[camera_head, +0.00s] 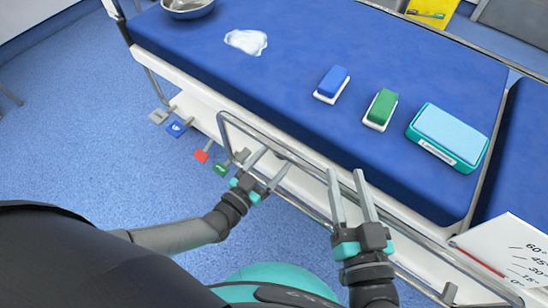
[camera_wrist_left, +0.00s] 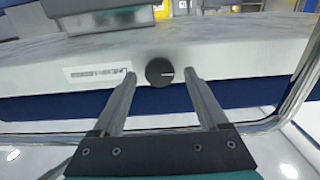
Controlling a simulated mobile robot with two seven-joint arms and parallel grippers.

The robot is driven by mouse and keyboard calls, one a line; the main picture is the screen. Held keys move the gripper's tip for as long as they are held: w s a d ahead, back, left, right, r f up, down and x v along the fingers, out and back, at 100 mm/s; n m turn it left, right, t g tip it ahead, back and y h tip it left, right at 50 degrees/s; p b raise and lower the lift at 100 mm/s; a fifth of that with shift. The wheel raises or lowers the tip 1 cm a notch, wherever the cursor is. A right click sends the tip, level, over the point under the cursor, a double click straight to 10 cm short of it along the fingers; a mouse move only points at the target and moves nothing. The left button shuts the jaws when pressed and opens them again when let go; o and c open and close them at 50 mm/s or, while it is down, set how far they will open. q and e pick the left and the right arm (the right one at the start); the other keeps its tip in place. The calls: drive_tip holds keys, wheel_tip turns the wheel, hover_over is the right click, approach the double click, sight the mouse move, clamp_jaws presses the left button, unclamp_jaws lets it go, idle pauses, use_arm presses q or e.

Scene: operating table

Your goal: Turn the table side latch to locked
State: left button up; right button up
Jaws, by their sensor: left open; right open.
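The table side latch shows in the left wrist view as a dark round knob (camera_wrist_left: 160,72) on the table's pale side. In the head view my left gripper (camera_head: 277,157) is at the table's side rail, and the knob is not visible there. My right gripper (camera_head: 346,172) is open and empty at the table's near edge.
A metal side rail (camera_head: 240,121) runs along the blue-topped table (camera_head: 270,80). On top are a blue block (camera_head: 333,81), a green block (camera_head: 382,106), a teal box (camera_head: 450,133), white gauze (camera_head: 246,41) and a bowl (camera_head: 188,8). Coloured pedals, including a red one (camera_head: 201,156), stick out below left.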

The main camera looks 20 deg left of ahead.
use_arm(q)
clamp_jaws()
idle(0.5)
